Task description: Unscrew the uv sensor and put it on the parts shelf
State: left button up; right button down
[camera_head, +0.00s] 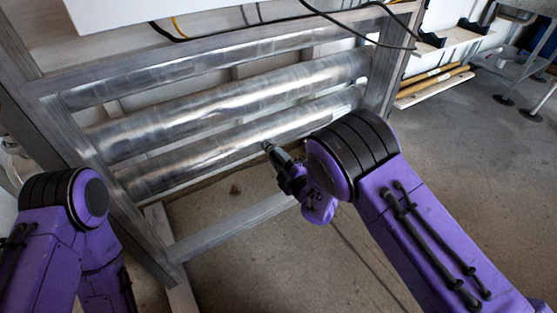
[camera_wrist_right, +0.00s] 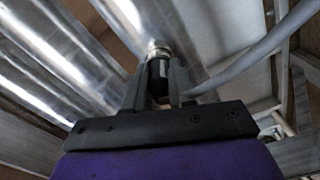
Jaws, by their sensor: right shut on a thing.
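The uv sensor (camera_wrist_right: 159,66) is a small dark cylinder with a metal collar, between the fingers of my right gripper (camera_wrist_right: 157,88) in the wrist view. Its collar end lies against the lowest shiny reactor tube (camera_wrist_right: 186,30); I cannot tell if it is still threaded in. In the head view my right gripper (camera_head: 281,168) is beside the lower edge of the lowest tube (camera_head: 215,150), with the sensor's tip (camera_head: 268,147) poking out. My left arm shows at the lower left, its gripper out of sight. Shelves (camera_head: 433,88) stand at the upper right; I cannot tell which is the parts shelf.
A grey metal frame (camera_head: 225,228) surrounds the tubes. Black cables (camera_head: 345,22) hang over its top. A grey rod or cable (camera_wrist_right: 250,52) runs close to the right gripper. Yellowish rods (camera_head: 432,77) lie on the lower shelf. The concrete floor (camera_head: 480,170) at right is open.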

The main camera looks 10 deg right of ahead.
jog(key=v, duration=1)
jog(key=shift+p, duration=0.35)
dwell(0.6)
jog(key=w+d+r+m+t+h, duration=0.25)
jog(key=d+r+m+h, duration=0.25)
jog(key=d+r+h, duration=0.25)
jog(key=s+r+p, duration=0.3)
jog(key=r+p, duration=1.2)
jog(key=p, duration=0.2)
jog(key=s+r+g+p, duration=0.1)
jog(key=s+r+p, duration=0.3)
jog(key=r+p, duration=1.2)
jog(key=shift+s+a+r+y+p, duration=0.25)
jog(key=shift+a+y+p, duration=0.1)
jog(key=shift+a+p, duration=0.2)
